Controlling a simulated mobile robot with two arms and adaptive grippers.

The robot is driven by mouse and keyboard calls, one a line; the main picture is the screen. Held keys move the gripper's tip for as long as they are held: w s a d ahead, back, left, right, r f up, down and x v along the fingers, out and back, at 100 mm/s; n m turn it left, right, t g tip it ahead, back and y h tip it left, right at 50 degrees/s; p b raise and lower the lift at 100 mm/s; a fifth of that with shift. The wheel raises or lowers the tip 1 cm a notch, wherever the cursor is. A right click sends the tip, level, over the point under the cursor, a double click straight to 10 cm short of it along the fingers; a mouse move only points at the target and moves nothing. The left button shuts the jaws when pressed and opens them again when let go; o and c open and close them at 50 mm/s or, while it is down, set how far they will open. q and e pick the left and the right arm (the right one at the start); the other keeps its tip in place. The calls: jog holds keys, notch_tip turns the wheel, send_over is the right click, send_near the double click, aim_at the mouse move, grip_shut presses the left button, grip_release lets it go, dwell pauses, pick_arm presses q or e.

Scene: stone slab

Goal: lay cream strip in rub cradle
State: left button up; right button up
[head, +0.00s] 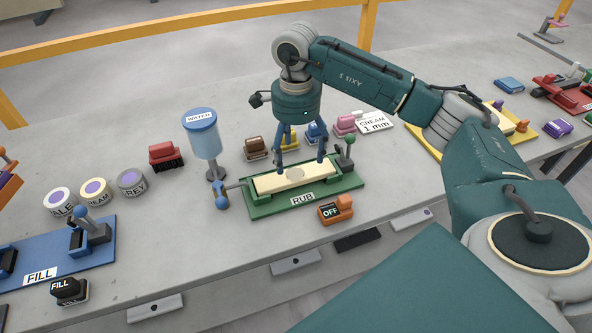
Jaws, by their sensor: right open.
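The cream strip (268,183) lies flat along the green rub cradle (258,211), which carries a RUB label. A slightly darker round patch shows at the middle of the strip. My right gripper (301,161) points down over the strip with its fingers spread apart, one to each side of the round patch. The fingertips are close to the strip; I cannot tell whether they touch it. My left gripper is not in view.
A blue WATER dispenser (203,140) stands left of the cradle. An orange OFF switch box (335,210) sits in front. Several coloured blocks and a CREAM 1 mm card (376,123) are behind. A blue FILL station (60,258) is at left.

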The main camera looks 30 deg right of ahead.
jog(key=shift+r+b, duration=0.3)
jog(key=shift+r, duration=1.75)
